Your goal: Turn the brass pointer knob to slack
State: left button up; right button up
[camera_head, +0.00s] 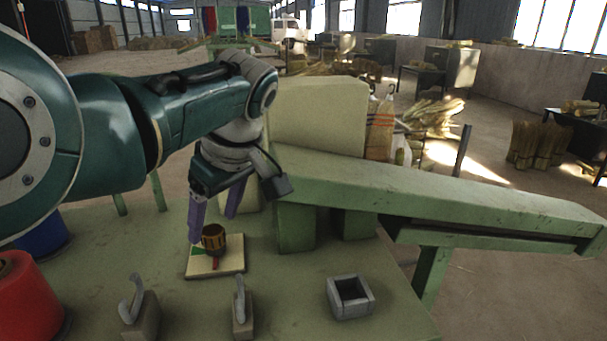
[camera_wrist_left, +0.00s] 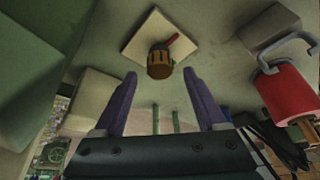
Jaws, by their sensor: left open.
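The brass pointer knob (camera_head: 214,239) stands on a pale square plate (camera_head: 231,262) on the green table. A red mark shows on the plate in front of the knob and a green mark to its left. In the left wrist view the knob (camera_wrist_left: 160,64) lies beyond the fingertips, about midway between them, with the red mark at its upper right. My left gripper (camera_head: 214,227) has purple fingers, is open and empty, and is just above and behind the knob. I cannot tell whether a finger touches it. Which mark means slack is not readable. My right gripper is not in view.
Two grey hooks on blocks (camera_head: 242,308) (camera_head: 139,305) and a square metal box (camera_head: 350,297) stand at the table's front. A red spool (camera_head: 28,298) and a blue spool (camera_head: 43,235) stand at left. A green beam (camera_head: 440,195) extends right.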

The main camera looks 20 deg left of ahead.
pick_arm(q)
jog(key=b+v, duration=0.1)
jog(key=v, duration=0.6)
jog(key=shift+d+r, duration=0.2)
jog(key=shift+r, duration=0.15)
